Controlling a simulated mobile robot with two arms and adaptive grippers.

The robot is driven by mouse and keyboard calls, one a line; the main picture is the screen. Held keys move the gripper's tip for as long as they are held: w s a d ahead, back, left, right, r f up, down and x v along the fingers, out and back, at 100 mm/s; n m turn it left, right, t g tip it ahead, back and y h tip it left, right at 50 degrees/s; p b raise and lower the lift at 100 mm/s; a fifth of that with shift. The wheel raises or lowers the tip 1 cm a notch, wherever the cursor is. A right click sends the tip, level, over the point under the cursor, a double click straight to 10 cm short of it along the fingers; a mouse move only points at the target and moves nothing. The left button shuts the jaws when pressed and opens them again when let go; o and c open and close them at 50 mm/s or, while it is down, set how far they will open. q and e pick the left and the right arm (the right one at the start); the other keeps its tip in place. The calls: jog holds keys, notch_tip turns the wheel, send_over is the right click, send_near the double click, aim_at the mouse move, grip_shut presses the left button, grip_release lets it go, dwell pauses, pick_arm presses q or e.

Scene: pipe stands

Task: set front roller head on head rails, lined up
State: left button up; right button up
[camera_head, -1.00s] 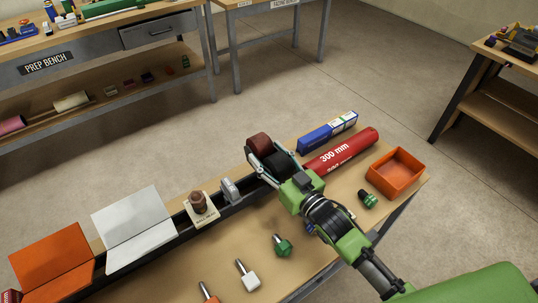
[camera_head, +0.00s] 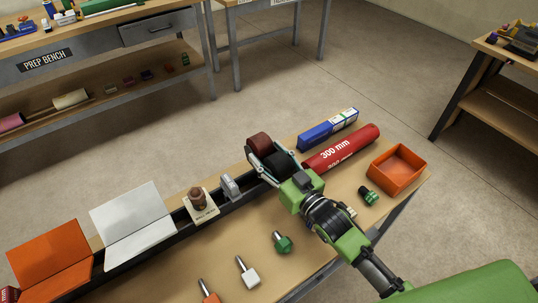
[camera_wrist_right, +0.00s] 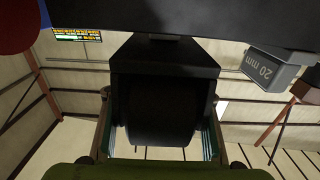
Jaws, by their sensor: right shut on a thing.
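My right gripper (camera_head: 266,158) is shut on the front roller head, a black block with a dark red-brown roller (camera_head: 258,144). In the right wrist view the black head (camera_wrist_right: 163,95) fills the space between the fingers, close against a dark bar. The head rails appear as a long black beam (camera_head: 120,256) along the table's back edge. The head is at the beam's right part, beside a grey block (camera_head: 230,187) marked 20 mm in the wrist view (camera_wrist_right: 272,68). I cannot tell whether the head rests on the rails. My left gripper is not in view.
A red 300 mm tube (camera_head: 343,147) and a blue box (camera_head: 328,128) lie right of the gripper. An orange tray (camera_head: 397,168) and a green-headed part (camera_head: 368,194) are farther right. White (camera_head: 130,228) and orange (camera_head: 48,258) folded panels stand left. Several knobbed parts lie in front.

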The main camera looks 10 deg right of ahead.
aim_at(286, 175)
dwell(0.5)
jog(key=o, duration=1.9)
jog(key=shift+c, duration=0.2)
jog(key=shift+f, duration=0.1)
jog(key=shift+s+f, duration=0.15)
jog(key=shift+f, duration=0.1)
jog(key=shift+p+v, duration=0.6)
jog(key=shift+v, duration=0.9)
jog(key=shift+p+v, duration=0.45)
jog(key=shift+v, duration=1.05)
jog(key=shift+r, duration=0.1)
